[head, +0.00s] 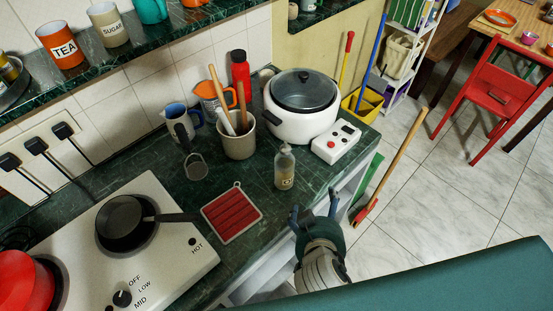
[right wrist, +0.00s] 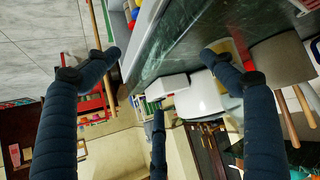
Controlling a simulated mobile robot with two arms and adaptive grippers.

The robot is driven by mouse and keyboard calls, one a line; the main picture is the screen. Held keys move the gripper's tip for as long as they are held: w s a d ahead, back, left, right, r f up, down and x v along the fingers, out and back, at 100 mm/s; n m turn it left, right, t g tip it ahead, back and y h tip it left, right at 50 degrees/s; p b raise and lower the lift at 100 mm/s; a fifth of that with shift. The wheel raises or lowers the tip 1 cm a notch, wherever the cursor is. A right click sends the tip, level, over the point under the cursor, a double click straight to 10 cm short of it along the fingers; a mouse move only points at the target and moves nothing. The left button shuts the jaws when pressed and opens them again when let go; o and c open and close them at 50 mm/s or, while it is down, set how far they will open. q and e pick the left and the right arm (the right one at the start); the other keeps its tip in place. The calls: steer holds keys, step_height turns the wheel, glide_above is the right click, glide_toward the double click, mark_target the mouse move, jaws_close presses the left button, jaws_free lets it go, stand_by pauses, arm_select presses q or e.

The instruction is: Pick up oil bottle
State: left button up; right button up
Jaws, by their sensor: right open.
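The oil bottle (head: 285,170) is a small clear bottle with yellowish contents and a pale cap. It stands upright on the dark green counter (head: 232,268), near its front edge, in the head view. My right gripper (head: 314,206) is open and empty in the head view, just beyond the counter's front edge, to the lower right of the bottle and apart from it. The right wrist view shows its dark fingers (right wrist: 165,65) spread wide with nothing between them. A yellowish patch there beside one finger may be the bottle; I cannot tell. My left gripper is not in view.
A utensil crock (head: 238,146) stands behind and left of the bottle. A white rice cooker (head: 301,122) and a white control box (head: 336,142) stand behind and right. A red pot holder (head: 231,212) lies to the left, beside the stove (head: 175,250). A broom (head: 396,160) leans near the counter's end.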

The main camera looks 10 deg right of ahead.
mark_target(289, 174)
steer(key=w+a+r+t, duration=0.4)
steer(key=a+r, duration=0.2)
steer(key=a, duration=0.1)
steer(key=shift+y, duration=0.3)
steer(key=p+x, duration=0.1)
steer(key=x, duration=0.3)
steer(key=shift+w+d+f+p, duration=0.15)
steer(key=shift+w+d+p, duration=0.1)
steer(key=shift+p, duration=0.15)
steer(key=x, duration=0.1)
steer(key=p+x, duration=0.1)
steer(key=x, duration=0.1)
steer(key=p+x, duration=0.1)
steer(key=x, duration=0.1)
steer(key=shift+w+a+f, duration=0.1)
steer(key=shift+a+f, duration=0.05)
steer(key=shift+a, duration=0.1)
steer(key=shift+w+f, duration=0.2)
steer(key=shift+c, duration=0.7)
steer(key=shift+r, duration=0.1)
steer(key=c, duration=1.4)
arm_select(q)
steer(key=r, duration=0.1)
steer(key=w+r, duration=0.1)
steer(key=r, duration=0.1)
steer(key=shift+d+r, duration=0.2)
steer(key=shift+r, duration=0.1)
arm_select(e)
step_height(289, 174, up, 10)
steer(key=shift+c, duration=0.2)
